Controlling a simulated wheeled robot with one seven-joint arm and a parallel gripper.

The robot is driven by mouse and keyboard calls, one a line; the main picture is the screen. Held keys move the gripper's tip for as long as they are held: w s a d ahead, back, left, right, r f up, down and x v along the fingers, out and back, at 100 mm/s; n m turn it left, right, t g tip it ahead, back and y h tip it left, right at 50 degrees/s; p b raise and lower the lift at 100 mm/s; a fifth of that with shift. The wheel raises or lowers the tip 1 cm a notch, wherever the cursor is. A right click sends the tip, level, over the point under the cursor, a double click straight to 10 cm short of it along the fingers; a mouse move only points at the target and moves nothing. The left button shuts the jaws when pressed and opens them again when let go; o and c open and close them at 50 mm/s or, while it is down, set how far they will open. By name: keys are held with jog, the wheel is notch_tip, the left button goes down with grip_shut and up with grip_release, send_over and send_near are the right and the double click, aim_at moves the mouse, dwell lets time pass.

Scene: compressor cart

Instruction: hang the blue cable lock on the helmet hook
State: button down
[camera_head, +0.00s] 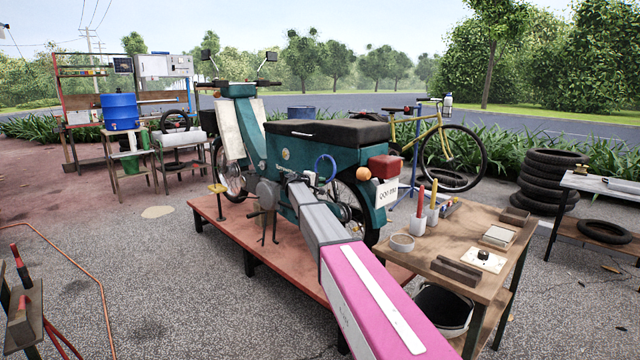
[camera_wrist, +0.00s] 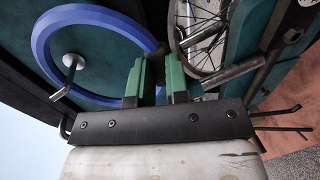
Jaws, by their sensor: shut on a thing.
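The blue cable lock (camera_wrist: 92,12) is a closed ring at the upper left of the wrist view. It also shows as a small blue loop (camera_head: 335,168) beside the scooter's rear side in the head view. My gripper (camera_wrist: 161,68) has green fingers, shut on the right edge of the ring. A metal helmet hook (camera_wrist: 69,65) stands out from the teal panel and shows inside the ring's outline. Its bent tip is close to the ring's lower left edge. I cannot tell for sure whether the ring is around the hook or in front of it.
The teal scooter (camera_head: 285,155) stands on a low red platform (camera_head: 235,225). Its spoked wheel and metal bars are close right of my fingers in the wrist view. A wooden table (camera_head: 455,247) with cups and small parts stands right of my arm.

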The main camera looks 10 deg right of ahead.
jog(key=shift+f, duration=0.1)
jog(key=c, duration=1)
grip_release()
jog(key=shift+c, duration=0.2)
jog(key=shift+a, duration=0.1)
jog(key=v, duration=1)
jog(key=s+d+f+m+g+y, duration=0.2)
jog(key=s+d+f+g+y, duration=0.15)
jog(key=s+f, duration=0.75)
jog(key=s+d+f+m+g+y, duration=0.15)
jog(key=s+d+f, duration=0.35)
jog(key=s+f, duration=0.6)
jog(key=s+f+m+g+y, duration=0.1)
jog(key=s+f+y, duration=0.1)
jog(key=s, duration=0.8)
jog(key=s+f+m+g+y, duration=0.1)
jog(key=s+f+y, duration=0.2)
jog(key=s, duration=0.7)
jog(key=s+f+m+g+y, duration=0.1)
jog(key=s+f+g+y, duration=0.1)
jog(key=s, duration=0.8)
jog(key=shift+a+f+m+y, duration=0.35)
jog(key=shift+a+f+y, duration=0.1)
jog(key=shift+f, duration=0.4)
